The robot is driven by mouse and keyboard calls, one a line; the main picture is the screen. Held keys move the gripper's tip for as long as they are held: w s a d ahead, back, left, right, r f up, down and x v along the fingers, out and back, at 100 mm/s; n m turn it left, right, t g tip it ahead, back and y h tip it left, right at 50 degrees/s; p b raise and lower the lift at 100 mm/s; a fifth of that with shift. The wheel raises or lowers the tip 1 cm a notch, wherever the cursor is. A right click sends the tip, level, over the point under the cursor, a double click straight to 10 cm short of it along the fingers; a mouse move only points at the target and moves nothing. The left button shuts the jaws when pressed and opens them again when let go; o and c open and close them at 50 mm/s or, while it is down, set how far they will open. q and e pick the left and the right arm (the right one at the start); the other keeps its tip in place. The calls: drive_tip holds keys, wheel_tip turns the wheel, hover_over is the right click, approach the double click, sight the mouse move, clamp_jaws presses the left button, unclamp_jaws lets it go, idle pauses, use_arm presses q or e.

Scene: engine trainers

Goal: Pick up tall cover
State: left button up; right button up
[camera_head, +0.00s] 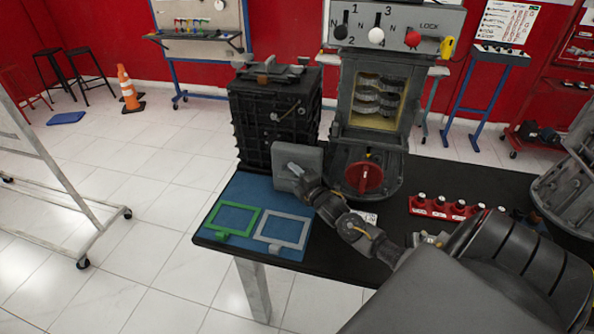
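A grey, square-faced block (305,157), which looks like the tall cover, is upright at the back right of the blue mat (250,190). My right arm comes in from the lower right, and its gripper (299,177) is at the block's front face. The fingers are small and overlap the block, so I cannot tell whether they are open or shut on it. I also cannot tell whether the block rests on the mat or is held. My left gripper is not in view.
A green frame (216,217) and a grey frame (261,233) lie on the mat. A black ribbed engine block (252,120) stands behind. A grey gear housing with a red disc (367,177) stands right of the block. A red tray (430,208) lies farther right.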

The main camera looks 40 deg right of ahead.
clamp_jaws()
idle(1.2)
drive_tip(key=shift+r, duration=0.1)
